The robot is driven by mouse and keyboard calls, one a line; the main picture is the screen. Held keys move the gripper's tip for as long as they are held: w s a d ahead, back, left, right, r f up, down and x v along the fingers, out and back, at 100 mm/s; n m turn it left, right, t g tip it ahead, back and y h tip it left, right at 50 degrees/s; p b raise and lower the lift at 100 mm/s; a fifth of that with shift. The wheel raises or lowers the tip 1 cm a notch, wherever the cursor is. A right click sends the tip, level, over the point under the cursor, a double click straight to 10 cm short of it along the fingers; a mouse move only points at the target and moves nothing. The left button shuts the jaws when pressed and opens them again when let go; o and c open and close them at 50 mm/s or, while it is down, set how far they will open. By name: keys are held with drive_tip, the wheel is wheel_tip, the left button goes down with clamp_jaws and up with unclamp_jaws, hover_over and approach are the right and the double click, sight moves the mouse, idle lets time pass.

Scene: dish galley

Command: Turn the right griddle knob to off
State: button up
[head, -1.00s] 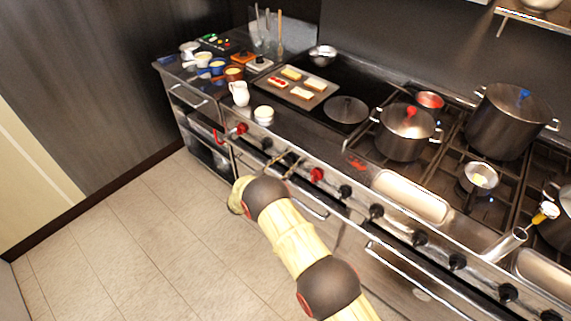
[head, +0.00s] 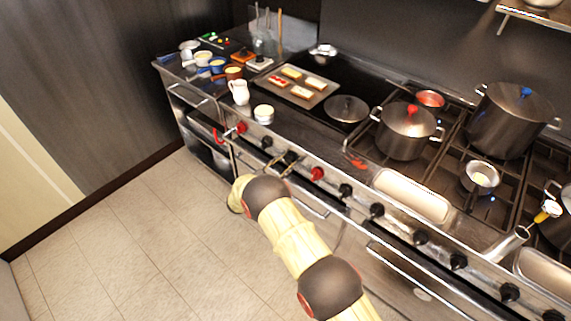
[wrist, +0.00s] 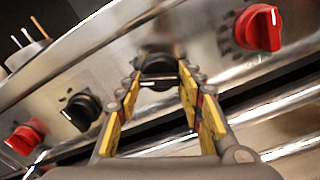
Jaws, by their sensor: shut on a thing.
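The right griddle knob (head: 290,156) is the right-hand one of two black knobs between two red knobs on the steel front panel. In the wrist view the black knob (wrist: 158,66) sits between the yellow finger pads, partly covered by them. My gripper (wrist: 161,84) is shut on this knob; in the head view the gripper (head: 285,166) is small at the panel. I cannot tell the knob's pointer direction. The griddle (head: 347,109) is the dark plate above.
A red knob (wrist: 258,28) is close on the right, and a black knob (wrist: 80,111) and a red knob (wrist: 25,138) are on the left. Handle bars run below the panel. A white jug (head: 239,92) and a small pot (head: 264,114) stand above it. The floor is clear.

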drive_tip(key=shift+m+b, duration=6.3)
drive_tip(key=shift+m, duration=0.2)
drive_tip(key=o, duration=1.2)
drive_tip(key=shift+r, duration=0.1)
drive_tip(key=shift+c, duration=0.2)
drive_tip(key=v, duration=1.2)
drive_tip(key=shift+w+a, duration=0.1)
